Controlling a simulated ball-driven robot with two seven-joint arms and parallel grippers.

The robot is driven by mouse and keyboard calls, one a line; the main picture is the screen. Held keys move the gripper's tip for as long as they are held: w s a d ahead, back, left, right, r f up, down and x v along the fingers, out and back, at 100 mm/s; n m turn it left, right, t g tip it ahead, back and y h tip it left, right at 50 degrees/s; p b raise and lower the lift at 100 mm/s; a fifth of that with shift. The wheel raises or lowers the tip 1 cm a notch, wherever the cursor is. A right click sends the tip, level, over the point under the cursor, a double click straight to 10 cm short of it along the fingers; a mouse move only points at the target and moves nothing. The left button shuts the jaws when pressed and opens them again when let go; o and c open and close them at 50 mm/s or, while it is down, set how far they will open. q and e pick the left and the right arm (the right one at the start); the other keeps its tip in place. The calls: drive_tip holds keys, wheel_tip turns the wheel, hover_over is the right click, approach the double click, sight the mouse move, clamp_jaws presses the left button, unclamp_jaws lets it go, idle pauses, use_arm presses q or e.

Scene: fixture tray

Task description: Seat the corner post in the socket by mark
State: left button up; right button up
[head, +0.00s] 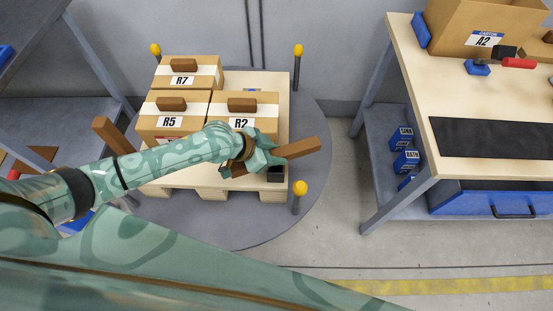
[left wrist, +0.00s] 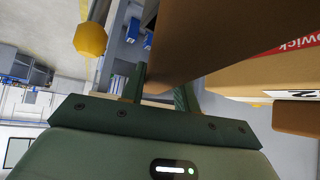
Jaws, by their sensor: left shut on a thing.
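My left gripper (head: 262,158) is shut on a brown corner post (head: 302,147) over the front right part of the pallet. In the head view the post's visible length points right and slightly up, past the pallet edge. In the left wrist view the brown post (left wrist: 205,40) rises from between the two dark green fingers (left wrist: 160,92). A small black socket (head: 276,174) sits at the pallet's front right corner, just below the gripper and partly hidden by it. I cannot make out a mark on it. My right gripper is not in view.
Cartons R7 (head: 200,76), R5 (head: 152,124) and R2 (head: 265,104) stand on the pallet (head: 283,85). Another brown post (head: 112,135) leans at its left. Yellow-topped posts (head: 299,188) stand around the grey round platform (head: 325,130). A workbench (head: 425,95) is at right.

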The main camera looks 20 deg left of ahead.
use_arm(q)
wheel_tip(320, 180, down, 3)
drive_tip(key=shift+d+f+b, duration=0.1)
drive_tip(key=shift+b, duration=0.35)
drive_tip(key=shift+r, duration=0.2)
drive_tip(key=shift+f, duration=0.1)
drive_tip(key=shift+f, duration=0.4)
drive_tip(key=o, duration=1)
drive_tip(key=shift+r, duration=0.1)
